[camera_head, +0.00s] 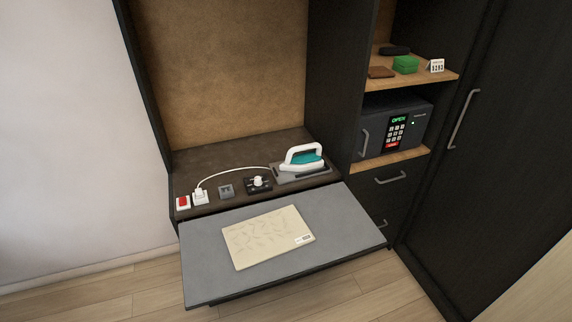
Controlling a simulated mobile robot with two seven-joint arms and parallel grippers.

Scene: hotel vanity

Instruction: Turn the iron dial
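The iron (303,158), white with a teal body, rests on a grey plate (287,178) at the right of the dark shelf. A dial with a white knob (258,181) on a small black base sits to the left of the iron, near the shelf's front edge. The knob's setting is too small to read. A white cord runs from the iron side to a white plug (199,197) at the left. Neither of my grippers shows in the head view.
A grey pull-out board (205,265) projects below the shelf, with a cream patterned folder (267,236) on it. A red switch (183,202) and a small grey block (226,191) stand left of the dial. A safe (395,125) and a tall dark door (500,130) are at the right.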

